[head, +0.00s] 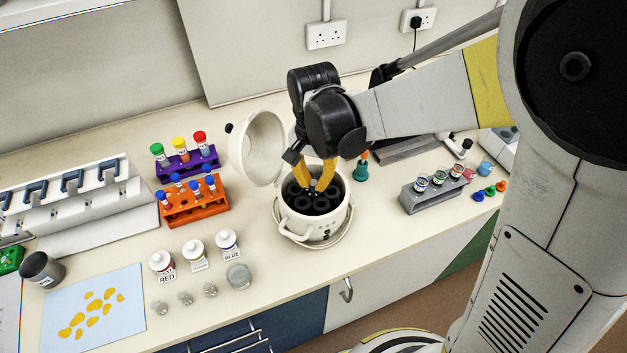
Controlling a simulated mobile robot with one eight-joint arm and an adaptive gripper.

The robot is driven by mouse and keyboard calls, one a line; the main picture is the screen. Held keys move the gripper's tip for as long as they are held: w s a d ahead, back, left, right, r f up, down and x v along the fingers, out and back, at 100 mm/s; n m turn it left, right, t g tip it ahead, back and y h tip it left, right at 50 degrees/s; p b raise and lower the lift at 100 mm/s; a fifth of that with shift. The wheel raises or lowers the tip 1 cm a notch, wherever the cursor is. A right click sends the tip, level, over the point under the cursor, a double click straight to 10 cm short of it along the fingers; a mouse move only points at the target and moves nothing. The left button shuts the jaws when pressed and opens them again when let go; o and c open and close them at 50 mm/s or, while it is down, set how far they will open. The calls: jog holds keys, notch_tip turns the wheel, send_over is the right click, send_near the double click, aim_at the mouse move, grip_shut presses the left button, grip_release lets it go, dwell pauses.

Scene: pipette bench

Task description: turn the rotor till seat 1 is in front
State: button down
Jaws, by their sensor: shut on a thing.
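The black rotor (310,203) with several round seats sits inside a white pot-like centrifuge (308,232). Its round white lid (262,148) stands open at the back left. My gripper (320,184) has yellow fingers and reaches down into the bowl from above. The fingers are shut on the rotor's middle part, which they partly cover. The seat numbers are too small to read, so I cannot tell which seat is in front.
Purple (192,164) and orange (194,207) tube racks stand left of the centrifuge. Labelled bottles (196,255) and a glass jar (238,276) stand at the front left. A grey rack (434,196) with vials is at the right.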

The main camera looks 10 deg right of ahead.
dwell(0.3)
jog(key=c, duration=1.3)
grip_release()
jog(key=shift+c, duration=0.2)
jog(key=shift+r, duration=0.1)
notch_tip(320, 180, up, 12)
